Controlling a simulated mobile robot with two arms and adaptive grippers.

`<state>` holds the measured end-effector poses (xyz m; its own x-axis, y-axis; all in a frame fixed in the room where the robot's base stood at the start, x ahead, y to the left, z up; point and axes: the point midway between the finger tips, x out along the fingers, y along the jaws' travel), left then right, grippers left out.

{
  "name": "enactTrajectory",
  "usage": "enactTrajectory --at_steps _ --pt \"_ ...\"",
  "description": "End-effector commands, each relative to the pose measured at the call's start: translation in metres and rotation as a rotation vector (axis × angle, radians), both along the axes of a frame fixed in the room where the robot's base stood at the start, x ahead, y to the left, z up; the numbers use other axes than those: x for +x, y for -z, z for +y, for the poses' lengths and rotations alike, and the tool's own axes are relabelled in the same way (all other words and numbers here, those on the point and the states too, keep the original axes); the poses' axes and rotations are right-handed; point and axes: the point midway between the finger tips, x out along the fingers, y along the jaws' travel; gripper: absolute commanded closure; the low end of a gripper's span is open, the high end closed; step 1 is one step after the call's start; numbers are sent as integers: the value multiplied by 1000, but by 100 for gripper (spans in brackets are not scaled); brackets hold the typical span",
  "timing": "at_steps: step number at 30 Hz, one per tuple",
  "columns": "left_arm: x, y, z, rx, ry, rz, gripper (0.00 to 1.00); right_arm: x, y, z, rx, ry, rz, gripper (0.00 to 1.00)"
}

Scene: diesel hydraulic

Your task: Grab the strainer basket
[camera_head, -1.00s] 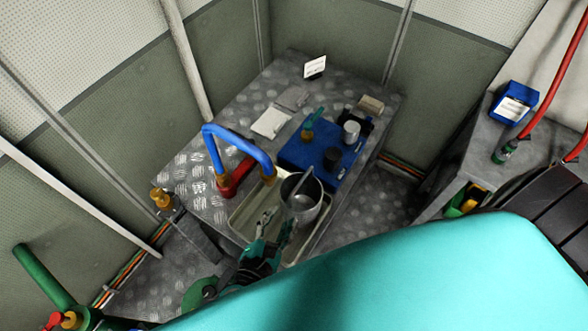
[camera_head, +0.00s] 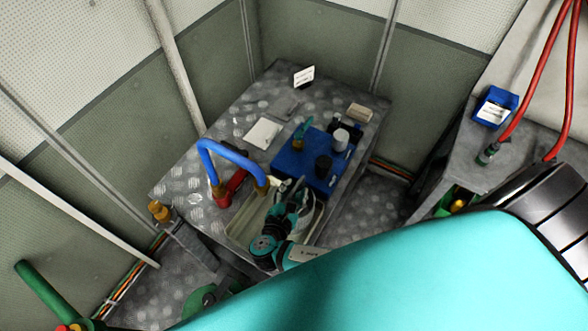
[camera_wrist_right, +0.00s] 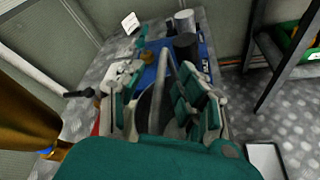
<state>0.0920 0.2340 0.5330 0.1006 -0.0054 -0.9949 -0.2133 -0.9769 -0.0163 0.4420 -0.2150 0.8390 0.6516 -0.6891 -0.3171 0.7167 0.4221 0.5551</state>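The strainer basket (camera_head: 313,218) is a round grey metal vessel with an upright strip-like handle. It stands in a shallow pale tray (camera_head: 240,226) on the metal bench, partly covered by my right arm in the head view. My right gripper (camera_head: 297,192) is over the basket. In the right wrist view its teal-and-grey fingers (camera_wrist_right: 162,95) are spread, with the basket's handle (camera_wrist_right: 187,73) between them. I cannot tell whether a finger touches it. The basket's lower part is hidden. My left gripper is not in view.
A blue pipe loop (camera_head: 228,150) with brass ends stands close left of the tray. A blue mat (camera_head: 290,160) with dark and grey cylinders lies behind it. The checker-plate bench (camera_head: 190,180) has clear room at its left. A side bench (camera_head: 470,167) stands at right.

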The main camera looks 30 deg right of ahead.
Motion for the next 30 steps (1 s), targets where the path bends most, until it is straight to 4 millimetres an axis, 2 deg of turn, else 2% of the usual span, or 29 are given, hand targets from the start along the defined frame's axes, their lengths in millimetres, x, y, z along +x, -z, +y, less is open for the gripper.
enactTrajectory --at_steps 3,11,19,30 --pt "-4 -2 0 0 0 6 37 7 2 -7 -1 1 0 64" --pt "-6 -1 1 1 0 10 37 8 4 -8 1 0 0 65" --pt "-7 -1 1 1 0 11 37 7 4 -8 1 -1 0 100" --pt "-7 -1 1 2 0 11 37 7 4 -7 1 -1 0 100"
